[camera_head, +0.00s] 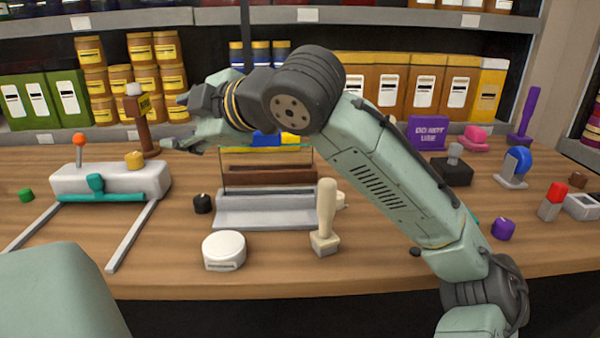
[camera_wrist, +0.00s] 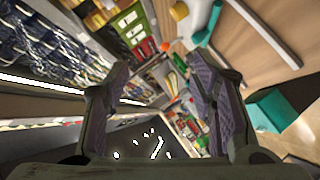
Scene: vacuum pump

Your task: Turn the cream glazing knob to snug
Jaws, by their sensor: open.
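The clear-paned stand (camera_head: 280,211) has a grey stepped base and brown bars at the table's middle. A small cream part (camera_head: 340,201) shows at its right end, mostly hidden behind a cream upright handle (camera_head: 326,205); I cannot tell for certain that it is the glazing knob. My gripper (camera_head: 172,122) is open and empty, in the air left of and above the stand, pointing left, apart from the cream part. In the wrist view, the two fingers of my gripper (camera_wrist: 160,78) are spread with nothing between them.
A white round puck (camera_head: 223,250) and a black knob (camera_head: 203,203) lie near the stand. A purple sign block (camera_head: 428,132) stands right. The front table edge is mostly clear.

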